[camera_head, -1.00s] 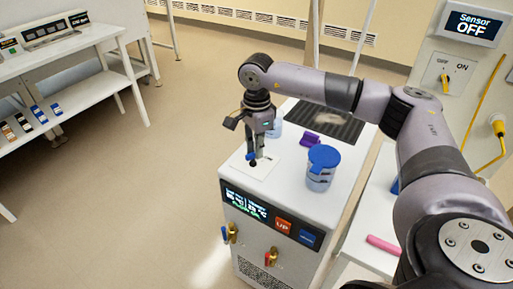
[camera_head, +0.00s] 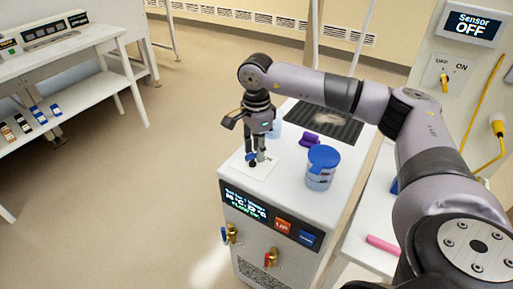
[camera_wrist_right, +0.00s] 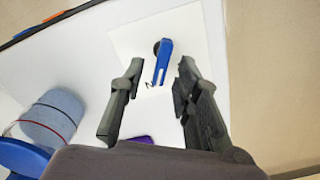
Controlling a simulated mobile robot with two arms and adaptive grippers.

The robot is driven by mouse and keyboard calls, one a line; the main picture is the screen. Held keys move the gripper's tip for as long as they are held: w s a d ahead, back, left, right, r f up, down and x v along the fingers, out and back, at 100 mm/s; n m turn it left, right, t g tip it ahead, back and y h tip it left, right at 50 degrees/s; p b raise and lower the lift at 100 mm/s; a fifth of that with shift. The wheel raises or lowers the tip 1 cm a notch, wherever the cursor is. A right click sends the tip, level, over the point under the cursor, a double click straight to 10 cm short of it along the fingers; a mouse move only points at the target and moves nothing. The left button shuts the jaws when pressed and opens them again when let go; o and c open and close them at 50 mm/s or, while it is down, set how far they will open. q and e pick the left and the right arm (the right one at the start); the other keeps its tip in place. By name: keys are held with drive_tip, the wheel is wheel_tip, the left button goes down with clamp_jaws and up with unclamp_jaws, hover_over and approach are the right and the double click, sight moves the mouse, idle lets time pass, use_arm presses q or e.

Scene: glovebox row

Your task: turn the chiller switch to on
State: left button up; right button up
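The chiller (camera_head: 320,200) is a white cabinet with a dark display on its front. On its top, a white plate (camera_wrist_right: 190,35) bears a small blue lever with a dark round end, the switch (camera_wrist_right: 165,58); the switch also shows in the head view (camera_head: 252,156). My right gripper (camera_wrist_right: 160,72) is open and points down over the plate. In the right wrist view the lever lies between the fingertips, with a gap on each side. Its on and off marks are too small to read. My left gripper is not in view.
A blue-lidded container (camera_head: 321,168) and a purple object (camera_head: 310,139) stand on the chiller top near my gripper. A wall panel at the right has a "Sensor OFF" screen (camera_head: 471,24) and a yellow knob (camera_head: 445,82). A white shelf bench (camera_head: 70,45) stands at the left.

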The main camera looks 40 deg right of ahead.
drive_tip(key=shift+r, duration=0.15)
wheel_tip(320, 180, up, 12)
idle(0.5)
drive_tip(key=shift+f, duration=0.2)
idle(0.5)
